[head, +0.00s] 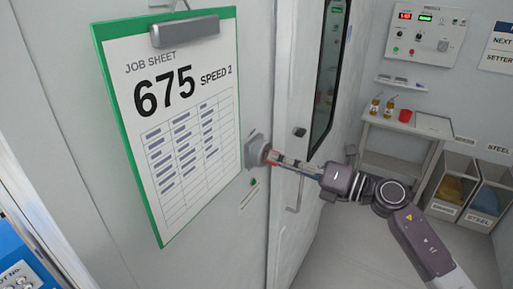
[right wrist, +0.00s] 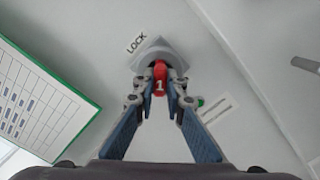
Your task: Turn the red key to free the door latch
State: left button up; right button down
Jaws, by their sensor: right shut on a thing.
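The red key (right wrist: 160,76), marked with a 1, sits in a grey lock housing (right wrist: 157,52) beside a LOCK label (right wrist: 136,43). In the head view the key (head: 269,155) is a small red spot at the lock housing (head: 255,149) on the pale wall. My right gripper (head: 276,160) reaches in from the right and is shut on the key. In the right wrist view its fingertips (right wrist: 161,88) are on both sides of the key. The door (head: 287,100) with a tall dark window stands just right of the lock. My left gripper is not in view.
A green-edged job sheet clipboard (head: 229,100) hangs left of the lock. A door handle (head: 296,196) and a dark knob (head: 300,132) are close to my right arm. At the back right are a small table (head: 400,127), bins (head: 479,217) and a control panel (head: 426,32).

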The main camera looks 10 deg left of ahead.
jog(key=m+p, duration=0.1)
jog(key=m, duration=0.2)
jog(key=shift+f, duration=0.15)
jog(key=shift+m, duration=0.4)
jog(key=m, duration=0.6)
jog(key=shift+s, duration=0.1)
jog(key=c, duration=1.9)
grip_release()
